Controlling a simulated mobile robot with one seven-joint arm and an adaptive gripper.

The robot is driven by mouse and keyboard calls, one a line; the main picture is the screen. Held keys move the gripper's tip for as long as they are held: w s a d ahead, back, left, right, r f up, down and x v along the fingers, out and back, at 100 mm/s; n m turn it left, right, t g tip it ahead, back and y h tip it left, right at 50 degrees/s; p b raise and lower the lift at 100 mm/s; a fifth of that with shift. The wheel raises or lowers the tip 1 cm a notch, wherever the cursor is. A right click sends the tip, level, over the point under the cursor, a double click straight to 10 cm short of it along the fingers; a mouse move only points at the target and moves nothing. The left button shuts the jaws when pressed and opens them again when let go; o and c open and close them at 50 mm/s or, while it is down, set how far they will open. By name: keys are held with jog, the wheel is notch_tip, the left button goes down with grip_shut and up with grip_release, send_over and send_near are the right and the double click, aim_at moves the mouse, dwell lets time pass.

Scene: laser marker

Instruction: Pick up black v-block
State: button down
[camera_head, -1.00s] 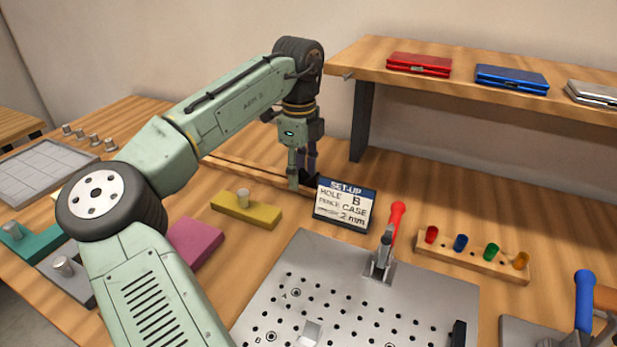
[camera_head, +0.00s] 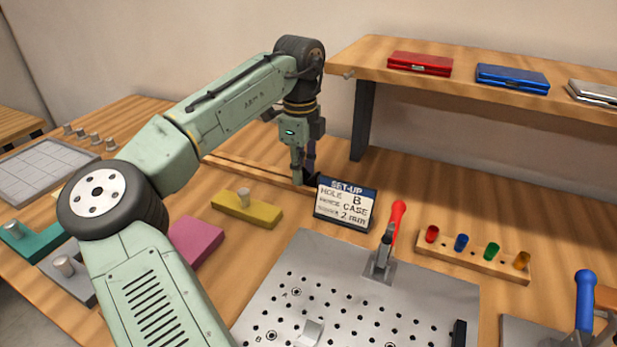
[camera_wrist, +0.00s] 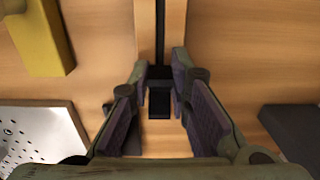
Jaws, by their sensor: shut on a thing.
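The black v-block (camera_wrist: 160,104) sits between the two fingers in the wrist view, at the end of a narrow dark slot in the wood. In the head view only a small dark part of it (camera_head: 312,181) shows, low behind the set-up sign's left edge. My gripper (camera_head: 304,177) points down there, its fingers at the block. In the wrist view my gripper (camera_wrist: 160,70) has a finger on each side of the block and is shut on it. Whether the block touches the bench cannot be told.
The set-up sign (camera_head: 345,204) stands right beside my gripper. A yellow block with a knob (camera_head: 246,208) lies to the left in front. The perforated plate (camera_head: 300,260) with a red-handled clamp (camera_head: 396,225) is nearer. A wooden shelf (camera_head: 450,90) on a dark leg (camera_head: 362,120) stands at right.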

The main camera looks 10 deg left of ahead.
jog(key=shift+r+p, duration=0.75)
jog(key=shift+p, duration=0.15)
notch_tip(320, 180, up, 2)
jog(key=p, duration=0.3)
jog(key=shift+r, duration=0.25)
jog(key=s+a, duration=0.1)
jog(key=s, duration=0.3)
jog(key=s+p, duration=0.1)
jog(key=s, duration=0.4)
jog(key=s+a+r, duration=0.1)
jog(key=s, duration=0.4)
jog(key=shift+s+a+r+p, duration=0.1)
jog(key=shift+s+a+p, duration=0.1)
jog(key=shift+a+p, duration=0.15)
jog(key=shift+s, duration=0.7)
jog(key=shift+s, duration=0.1)
